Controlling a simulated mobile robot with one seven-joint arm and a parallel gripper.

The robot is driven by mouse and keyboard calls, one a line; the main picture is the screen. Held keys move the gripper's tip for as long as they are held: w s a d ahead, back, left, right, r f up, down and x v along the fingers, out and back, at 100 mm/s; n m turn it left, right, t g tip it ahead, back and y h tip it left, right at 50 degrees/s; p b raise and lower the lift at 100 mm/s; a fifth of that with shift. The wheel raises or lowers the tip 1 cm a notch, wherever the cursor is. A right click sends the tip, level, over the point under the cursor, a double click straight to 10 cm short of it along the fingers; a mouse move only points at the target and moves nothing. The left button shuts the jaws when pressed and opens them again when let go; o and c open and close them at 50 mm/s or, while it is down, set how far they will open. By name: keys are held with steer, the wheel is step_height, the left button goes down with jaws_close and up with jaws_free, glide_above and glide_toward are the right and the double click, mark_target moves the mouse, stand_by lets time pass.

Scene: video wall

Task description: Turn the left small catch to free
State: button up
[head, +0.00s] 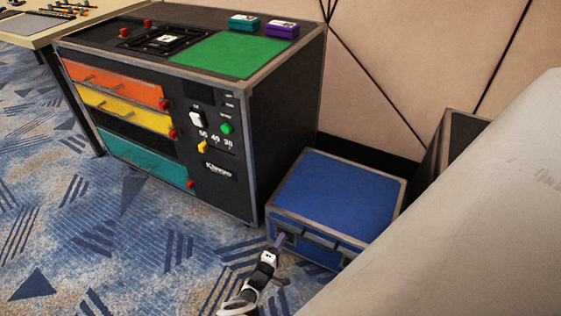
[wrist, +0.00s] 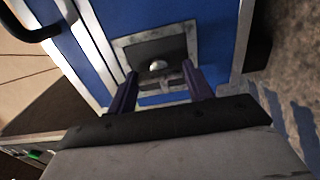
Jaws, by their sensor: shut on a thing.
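A blue case (head: 340,190) with grey metal edges stands on the floor with its lid closed. The left small catch sits on the case's front at its left end. It shows in the wrist view (wrist: 157,66) as a small metal piece on a dark plate with a light frame. My gripper (head: 279,241) is at this catch, its purple fingers on either side of it. In the wrist view my gripper (wrist: 161,82) is shut on the catch. The fingers partly hide the catch in the head view, so its exact turn is unclear.
A dark handle (head: 319,239) is on the case's front, right of my gripper. A black cabinet (head: 283,130) with coloured drawers stands close on the left. A large pale surface (head: 470,220) fills the right side. Patterned carpet (head: 130,240) is clear at the left.

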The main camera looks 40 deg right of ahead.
stand_by(0.4)
steer(key=o, duration=1)
steer(key=shift+a, duration=0.1)
